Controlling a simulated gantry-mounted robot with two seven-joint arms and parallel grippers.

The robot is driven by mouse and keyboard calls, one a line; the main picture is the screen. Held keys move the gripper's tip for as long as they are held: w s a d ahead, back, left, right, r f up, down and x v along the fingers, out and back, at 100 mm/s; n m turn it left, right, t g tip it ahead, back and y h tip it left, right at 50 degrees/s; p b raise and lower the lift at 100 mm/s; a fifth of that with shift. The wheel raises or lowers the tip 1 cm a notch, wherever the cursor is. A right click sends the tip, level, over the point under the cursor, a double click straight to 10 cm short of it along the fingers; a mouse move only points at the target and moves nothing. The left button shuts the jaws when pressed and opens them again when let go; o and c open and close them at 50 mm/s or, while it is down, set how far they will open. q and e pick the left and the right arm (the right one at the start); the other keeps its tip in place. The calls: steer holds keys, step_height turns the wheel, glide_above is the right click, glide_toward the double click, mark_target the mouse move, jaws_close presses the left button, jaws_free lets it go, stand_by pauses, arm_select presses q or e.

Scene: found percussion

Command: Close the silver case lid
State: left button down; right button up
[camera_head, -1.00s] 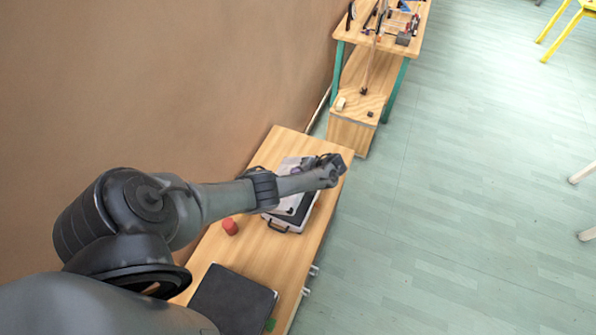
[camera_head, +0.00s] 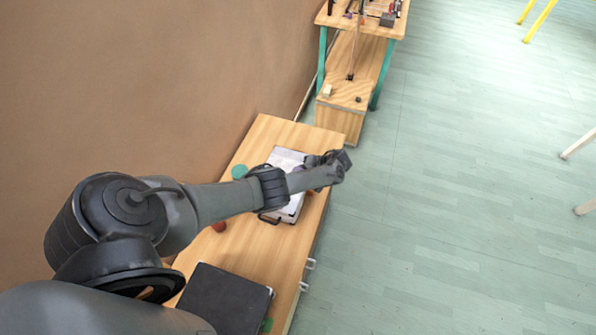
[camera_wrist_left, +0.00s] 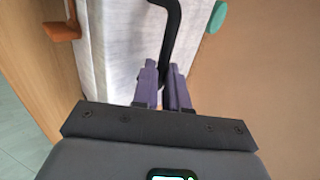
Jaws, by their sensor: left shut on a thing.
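The silver case (camera_head: 286,156) lies on the wooden bench, partly hidden by my left arm. Its upper face looks pale and flat, with the lid apparently down; whether it is fully shut I cannot tell. In the left wrist view, the pale case surface (camera_wrist_left: 111,60) lies beyond the purple fingers of my left gripper (camera_wrist_left: 163,88). They are shut on a black curved bar (camera_wrist_left: 171,30), which looks like a handle. In the head view the gripper's fingers are mostly hidden. My right gripper is not in view.
A black flat case or board (camera_head: 227,300) lies on the near bench. A red object (camera_head: 219,226) and a teal disc (camera_head: 239,171) lie left of the silver case. A second wooden table (camera_head: 365,50) stands farther back.

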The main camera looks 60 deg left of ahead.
arm_select(q)
steer(key=shift+w+d+f, duration=0.2)
steer(key=shift+d+f, duration=0.35)
steer(key=shift+f, duration=0.15)
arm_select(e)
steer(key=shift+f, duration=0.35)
arm_select(q)
steer(key=c, duration=1.5)
jaws_free()
steer(key=shift+o, duration=0.3)
steer(key=shift+w+d, duration=0.1)
steer(key=shift+d, duration=0.05)
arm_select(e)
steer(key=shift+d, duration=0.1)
arm_select(q)
steer(key=shift+w+d+r, duration=0.15)
steer(key=shift+w+r, duration=0.1)
steer(key=shift+r, duration=0.1)
steer(key=a+r+p+v, duration=0.1)
steer(key=p+v, duration=0.1)
steer(key=v, duration=0.8)
steer(key=shift+s, duration=0.15)
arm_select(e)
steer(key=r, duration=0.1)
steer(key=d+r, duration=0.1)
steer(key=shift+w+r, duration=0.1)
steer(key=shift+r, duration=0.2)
